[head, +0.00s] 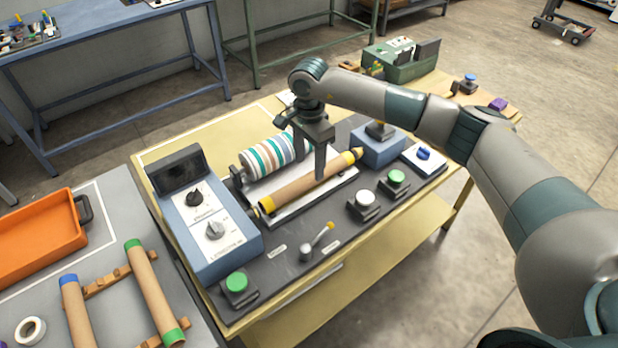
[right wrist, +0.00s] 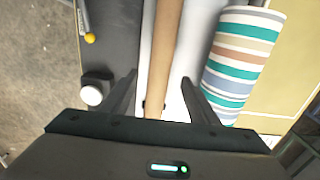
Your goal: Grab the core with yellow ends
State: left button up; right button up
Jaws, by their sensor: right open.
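The core with yellow ends (head: 293,190) is a brown cardboard tube with a yellow band at each end. It lies in the calender press, in front of the striped roll (head: 272,157). My right gripper (head: 321,166) is over the core, pointing down, with its fingers open. In the right wrist view the core (right wrist: 164,55) runs between the two spread fingers (right wrist: 158,98), with a gap on each side. The striped roll (right wrist: 241,60) is just right of the right finger there. My left gripper is not in view.
A blue control box (head: 205,225) stands left of the press. A lever (head: 316,243) and green and white buttons line the front. On the grey table at left are cores with green ends (head: 155,292) and blue ends (head: 76,310), and an orange tray (head: 40,243).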

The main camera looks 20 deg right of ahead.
aim_at(309, 175)
dwell(0.3)
jog(key=shift+f+p, duration=0.9)
jog(key=shift+p, duration=0.2)
notch_tip(309, 175, down, 2)
jog(key=shift+f+p, duration=0.1)
jog(key=shift+p, duration=0.45)
jog(key=shift+f, duration=0.65)
jog(key=shift+c, duration=0.6)
jog(key=c, duration=1)
